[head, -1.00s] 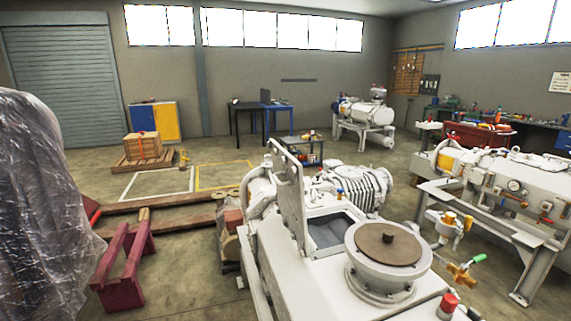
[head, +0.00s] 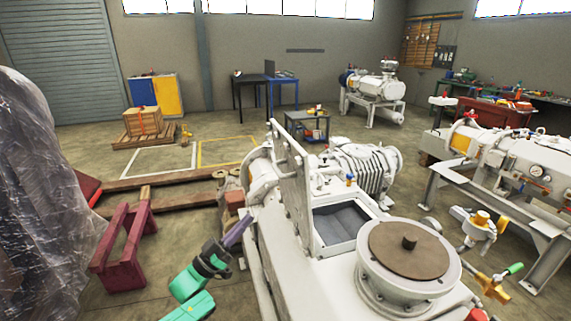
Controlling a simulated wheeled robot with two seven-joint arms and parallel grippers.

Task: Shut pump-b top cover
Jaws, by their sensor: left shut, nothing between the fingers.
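The pump-b top cover (head: 292,187) is a pale metal plate. It stands upright on the left edge of a rectangular opening (head: 341,224) in the top of the white pump (head: 290,279), so the cover is open. The opening shows a dark grey inside. My left gripper (head: 246,222) is in the lower left part of the head view, to the left of the cover and apart from it. Its dark fingers are shut and empty, pointing up and right. My right gripper is not in the head view.
A round flange with a brown disc (head: 409,250) stands right of the opening. A red trestle (head: 124,249) and a plastic-wrapped object (head: 45,209) are at the left. Another white machine on a stand (head: 527,170) is at the right.

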